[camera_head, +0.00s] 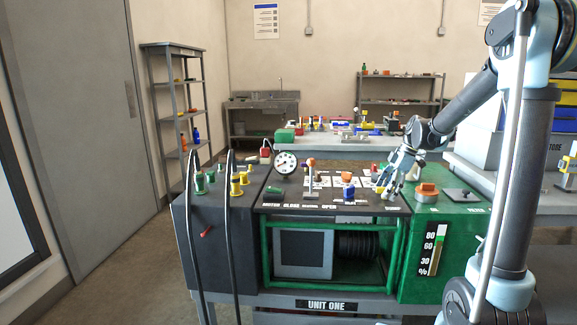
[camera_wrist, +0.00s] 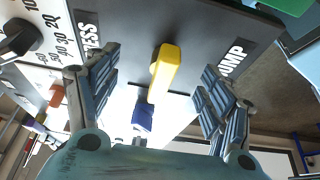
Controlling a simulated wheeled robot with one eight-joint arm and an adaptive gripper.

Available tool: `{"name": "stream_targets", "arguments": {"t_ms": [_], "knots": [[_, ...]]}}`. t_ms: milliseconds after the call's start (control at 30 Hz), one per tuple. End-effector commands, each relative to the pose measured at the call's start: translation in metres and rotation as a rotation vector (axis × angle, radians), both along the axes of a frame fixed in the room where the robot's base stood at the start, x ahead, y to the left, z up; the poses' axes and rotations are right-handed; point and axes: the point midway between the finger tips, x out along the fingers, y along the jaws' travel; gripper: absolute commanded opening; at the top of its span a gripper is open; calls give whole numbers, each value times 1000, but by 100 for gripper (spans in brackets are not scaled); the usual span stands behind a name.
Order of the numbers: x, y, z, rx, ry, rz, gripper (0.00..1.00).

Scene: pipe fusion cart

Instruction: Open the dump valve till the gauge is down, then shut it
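The yellow lever (camera_wrist: 164,68) stands out from the dark panel in the wrist view, beside a white label ending in "UMP" (camera_wrist: 235,58). My gripper (camera_wrist: 160,65) is open, one ribbed finger on each side of the lever, with gaps between. In the head view my gripper (camera_head: 386,187) is over the right end of the cart's panel, hiding most of the lever there. The round white-faced gauge (camera_head: 286,162) stands at the panel's back left; its reading is too small to tell.
A black knob on a numbered dial (camera_wrist: 18,40) and a blue part (camera_wrist: 143,116) are near my fingers in the wrist view. An orange-capped post (camera_head: 311,175) and a blue bottle-like part (camera_head: 348,186) stand left of my gripper. An orange cap (camera_head: 427,190) is to its right.

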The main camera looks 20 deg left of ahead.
Motion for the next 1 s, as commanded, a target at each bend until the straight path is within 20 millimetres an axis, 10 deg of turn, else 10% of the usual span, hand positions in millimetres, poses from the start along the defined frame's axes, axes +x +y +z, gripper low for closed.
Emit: {"name": "stream_targets", "arguments": {"t_ms": [533, 1000], "knots": [[-1, -1, 2, 1, 1, 0, 100], [4, -17, 43, 0, 2, 0, 100]]}}
